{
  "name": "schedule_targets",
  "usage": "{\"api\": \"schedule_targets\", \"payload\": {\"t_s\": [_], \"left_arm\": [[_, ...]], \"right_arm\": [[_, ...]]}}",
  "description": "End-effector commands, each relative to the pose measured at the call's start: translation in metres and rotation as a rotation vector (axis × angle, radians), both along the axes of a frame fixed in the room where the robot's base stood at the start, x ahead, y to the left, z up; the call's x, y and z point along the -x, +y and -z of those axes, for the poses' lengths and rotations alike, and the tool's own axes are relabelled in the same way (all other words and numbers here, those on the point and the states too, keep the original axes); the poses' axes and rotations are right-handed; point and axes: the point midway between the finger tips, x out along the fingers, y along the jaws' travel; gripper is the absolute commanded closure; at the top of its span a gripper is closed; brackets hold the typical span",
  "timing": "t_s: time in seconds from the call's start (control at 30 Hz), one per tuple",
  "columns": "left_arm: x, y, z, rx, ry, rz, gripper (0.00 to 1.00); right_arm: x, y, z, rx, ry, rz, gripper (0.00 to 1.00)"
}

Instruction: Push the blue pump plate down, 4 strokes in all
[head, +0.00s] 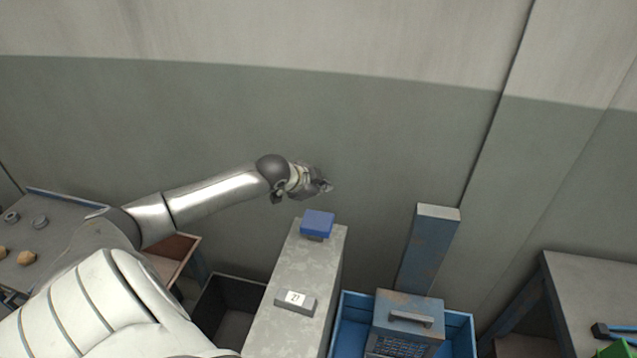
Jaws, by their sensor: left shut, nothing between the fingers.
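The blue pump plate (318,223) sits on top of a grey pillar near its far end, with a dark stem or base showing just under it. My left gripper (327,187) is above and slightly behind the plate in the picture, with clear space between them. It is shut and empty. A small display block (295,300) reading "27" sits on the pillar nearer to me. My right gripper is not in view.
The grey pillar (275,330) stands between a dark bin (225,310) and a blue bin (350,310) with a handled metal box (408,312) in it. A blue post (428,245) rises behind the box. Tables stand at far left (60,222) and right (585,295).

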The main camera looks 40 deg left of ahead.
Motion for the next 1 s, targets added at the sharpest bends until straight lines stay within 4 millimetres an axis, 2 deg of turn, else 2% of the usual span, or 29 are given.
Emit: {"api": "schedule_targets", "payload": {"t_s": [0.27,0.8,1.0], "left_arm": [[0.0,0.0,0.013,0.001,0.0,-0.001,1.0],[0.0,0.0,0.068,0.001,0.0,-0.001,1.0],[0.0,0.0,0.085,0.002,0.001,-0.001,1.0]], "right_arm": [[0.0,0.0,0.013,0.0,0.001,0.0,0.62],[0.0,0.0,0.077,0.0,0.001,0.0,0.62],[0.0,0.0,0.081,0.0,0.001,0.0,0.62]]}}
